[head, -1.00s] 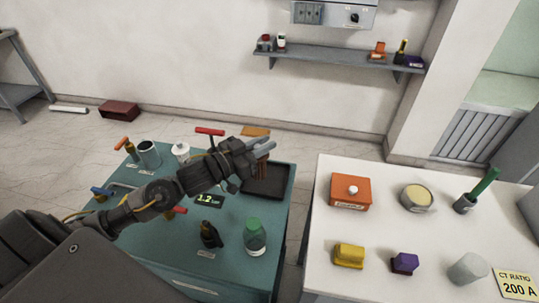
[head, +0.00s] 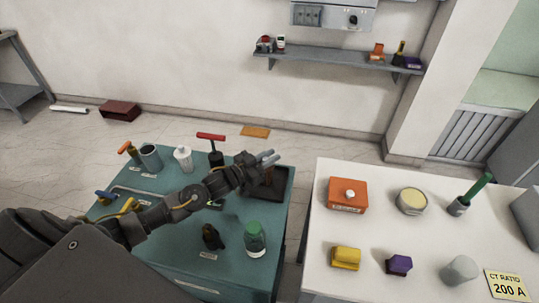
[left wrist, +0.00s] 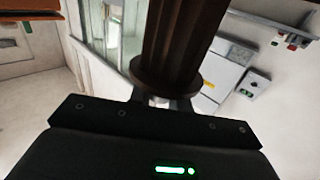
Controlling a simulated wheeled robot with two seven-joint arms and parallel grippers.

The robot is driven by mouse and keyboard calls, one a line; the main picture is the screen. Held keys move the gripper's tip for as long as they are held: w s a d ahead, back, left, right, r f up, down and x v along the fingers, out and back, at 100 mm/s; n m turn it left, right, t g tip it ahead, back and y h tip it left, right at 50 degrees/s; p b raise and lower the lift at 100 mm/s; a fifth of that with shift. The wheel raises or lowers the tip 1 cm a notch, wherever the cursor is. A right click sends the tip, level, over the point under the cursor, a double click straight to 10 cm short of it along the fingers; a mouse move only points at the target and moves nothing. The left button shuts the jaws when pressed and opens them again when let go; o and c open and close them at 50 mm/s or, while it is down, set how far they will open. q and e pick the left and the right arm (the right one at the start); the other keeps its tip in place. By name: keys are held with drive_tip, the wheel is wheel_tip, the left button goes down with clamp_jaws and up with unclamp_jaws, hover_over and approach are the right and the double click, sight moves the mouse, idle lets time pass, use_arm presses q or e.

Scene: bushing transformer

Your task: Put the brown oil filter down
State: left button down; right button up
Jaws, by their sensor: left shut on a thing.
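My left gripper (head: 268,158) is over the black tray (head: 284,190) at the right back of the green table. In the left wrist view, the brown oil filter (left wrist: 182,38) is a dark brown ribbed cylinder with a wider flange, held between the fingers. The gripper is shut on it. In the head view the filter is mostly hidden behind the gripper and shows only as a brown patch above the tray. I cannot tell whether it touches the tray. My right gripper is not in view.
The green table (head: 175,262) also holds a red-handled tool (head: 211,138), a white bottle (head: 183,158), a grey cup (head: 150,157), a dark bottle (head: 212,237) and a green-capped jar (head: 255,238). A white table (head: 310,262) with several objects stands to the right, across a gap.

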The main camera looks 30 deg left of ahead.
use_arm(q)
drive_tip(key=shift+f, duration=0.2)
drive_tip(key=c, duration=1.3)
unclamp_jaws()
drive_tip(key=shift+r, duration=0.1)
drive_tip(key=shift+r, duration=0.2)
drive_tip(key=b+v, duration=0.1)
drive_tip(key=v, duration=0.4)
drive_tip(key=b+v, duration=0.2)
drive_tip(key=v, duration=0.4)
drive_tip(key=shift+s+a+f, duration=0.1)
drive_tip(key=shift+f, duration=0.1)
drive_tip(key=shift+s+a+r, duration=0.15)
drive_tip(key=shift+s, duration=0.2)
